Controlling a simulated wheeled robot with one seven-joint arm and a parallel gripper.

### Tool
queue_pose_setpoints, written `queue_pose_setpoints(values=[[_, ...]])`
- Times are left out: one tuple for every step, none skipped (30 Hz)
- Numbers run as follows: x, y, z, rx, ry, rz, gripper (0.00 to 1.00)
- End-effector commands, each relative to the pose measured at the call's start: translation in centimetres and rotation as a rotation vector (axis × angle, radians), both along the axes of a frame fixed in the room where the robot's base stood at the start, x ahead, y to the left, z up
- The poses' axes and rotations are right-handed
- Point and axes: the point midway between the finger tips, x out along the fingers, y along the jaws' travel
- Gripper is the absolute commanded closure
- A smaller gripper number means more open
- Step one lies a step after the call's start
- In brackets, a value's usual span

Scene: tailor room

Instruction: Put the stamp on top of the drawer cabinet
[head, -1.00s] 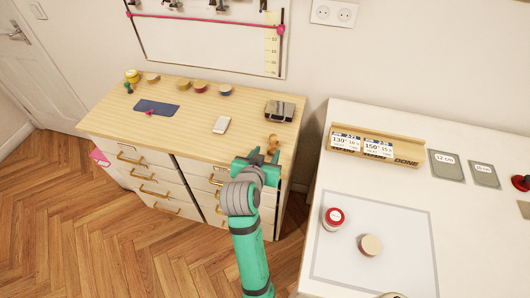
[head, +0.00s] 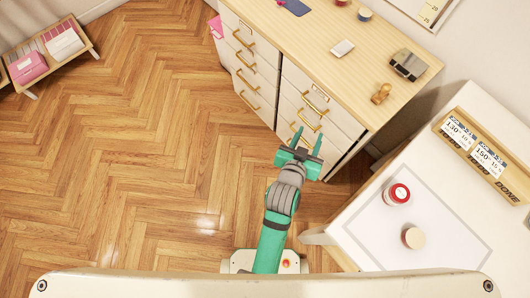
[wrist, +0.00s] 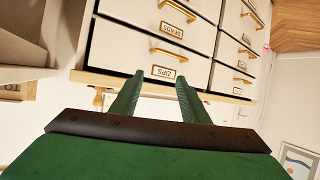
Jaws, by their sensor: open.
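The wooden stamp (head: 381,93) is small and brown and stands on top of the drawer cabinet (head: 402,97), near its front right corner. The cabinet has a light wood top and white drawer fronts with brass handles. My gripper (head: 308,138) is open and empty, in front of the right drawer column and apart from the stamp. In the wrist view my gripper (wrist: 159,76) points at the drawer fronts, which appear upside down. A small brown shape near the top's edge there looks like the stamp (wrist: 98,98), partly cut off by the edge.
A white table (head: 345,210) at right holds a red-lidded jar (head: 397,194) and a round wooden piece (head: 413,238).

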Motion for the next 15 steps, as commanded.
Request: queue_pose_setpoints(values=[[-1.3, 1.4, -0.8, 0.002, 0.001, 0.033, 0.59], [-2.0, 2.1, -1.1, 0.001, -0.004, 0.05, 0.59], [-2.9, 3.0, -1.4, 0.0, -0.01, 0.075, 0.59], [-3.6, 3.7, -1.5, 0.001, -0.016, 0.094, 0.59], [-4.3, 4.4, -1.7, 0.0, -0.022, 0.111, 0.59], [-5.3, 5.2, -1.9, 0.0, -0.028, 0.133, 0.59], [-6.1, 5.9, -2.0, 0.001, -0.034, 0.15, 0.59], [-6.8, 6.4, -2.0, 0.002, -0.04, 0.165, 0.59], [-7.9, 7.2, -2.0, 0.0, -0.048, 0.187, 0.59], [-8.7, 7.7, -2.0, 0.001, -0.054, 0.202, 0.59], [-9.5, 8.2, -2.0, 0.002, -0.062, 0.216, 0.59], [-10.5, 8.9, -1.9, 0.003, -0.07, 0.234, 0.59], [-11.4, 9.4, -1.8, 0.003, -0.077, 0.248, 0.59], [-12.2, 9.8, -1.6, 0.004, -0.083, 0.26, 0.59], [-13.3, 10.3, -1.5, 0.004, -0.091, 0.278, 0.59]])
